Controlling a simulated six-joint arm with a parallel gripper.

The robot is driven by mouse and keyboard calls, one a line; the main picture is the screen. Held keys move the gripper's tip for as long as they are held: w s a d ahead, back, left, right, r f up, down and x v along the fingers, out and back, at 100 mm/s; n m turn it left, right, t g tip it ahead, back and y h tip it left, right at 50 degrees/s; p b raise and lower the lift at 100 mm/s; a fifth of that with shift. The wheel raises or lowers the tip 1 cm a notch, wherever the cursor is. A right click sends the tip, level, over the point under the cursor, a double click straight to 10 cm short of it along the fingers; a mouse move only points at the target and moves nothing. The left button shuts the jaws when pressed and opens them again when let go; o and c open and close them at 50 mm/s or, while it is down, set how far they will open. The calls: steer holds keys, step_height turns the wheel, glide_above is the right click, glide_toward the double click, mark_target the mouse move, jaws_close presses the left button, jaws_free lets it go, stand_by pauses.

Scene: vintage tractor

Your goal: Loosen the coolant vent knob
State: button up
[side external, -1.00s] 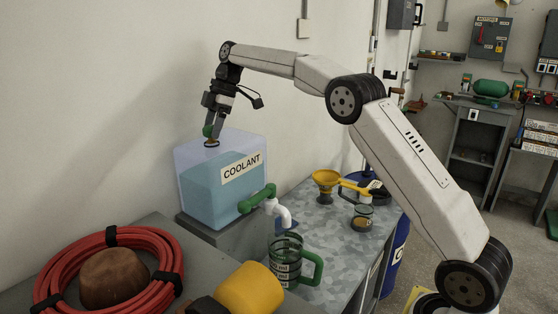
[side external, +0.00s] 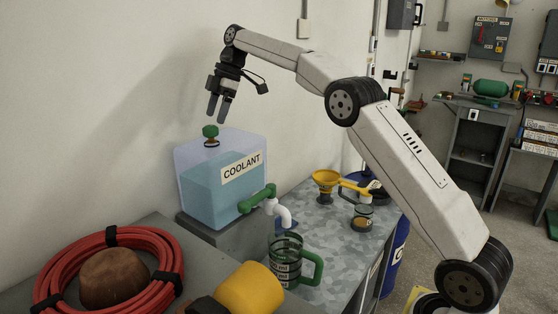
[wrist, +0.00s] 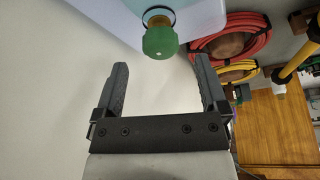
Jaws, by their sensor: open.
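The green coolant vent knob (side external: 210,131) sits on top of the translucent coolant tank (side external: 205,195), which holds blue liquid and bears a COOLANT label. My gripper (side external: 219,119) is open and empty, a little above the knob and slightly to its right in the side external view. In the wrist view the knob (wrist: 160,38) shows beyond the fingertips of my gripper (wrist: 160,68), with a brass-coloured neck and a dark ring behind it. The fingers do not touch the knob. A tap with a green handle (side external: 257,198) and white spout is on the tank's front.
A green-handled jug (side external: 286,262) stands below the spout on the metal bench (side external: 312,228). A red hose coil (side external: 160,245) lies at the front left. The wall is close behind the tank.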

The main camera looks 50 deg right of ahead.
steer(key=shift+v, duration=1.85)
steer(key=shift+s+r, duration=0.1)
steer(key=shift+r, duration=0.05)
steer(key=shift+r, duration=0.1)
steer(key=s+a+r+m+t+y, duration=0.3)
steer(key=a+r+m+t, duration=0.2)
steer(key=a+r+m, duration=0.4)
steer(key=s+d+f+m+g+h, duration=0.15)
steer(key=s+f, duration=0.25)
steer(key=f, duration=0.6)
steer(key=s+f+m+h, duration=0.3)
steer(key=s+f, duration=0.1)
steer(key=f, duration=0.7)
steer(key=s+f+g+h, duration=0.2)
steer(key=s+f, duration=1.5)
steer(key=s, duration=0.2)
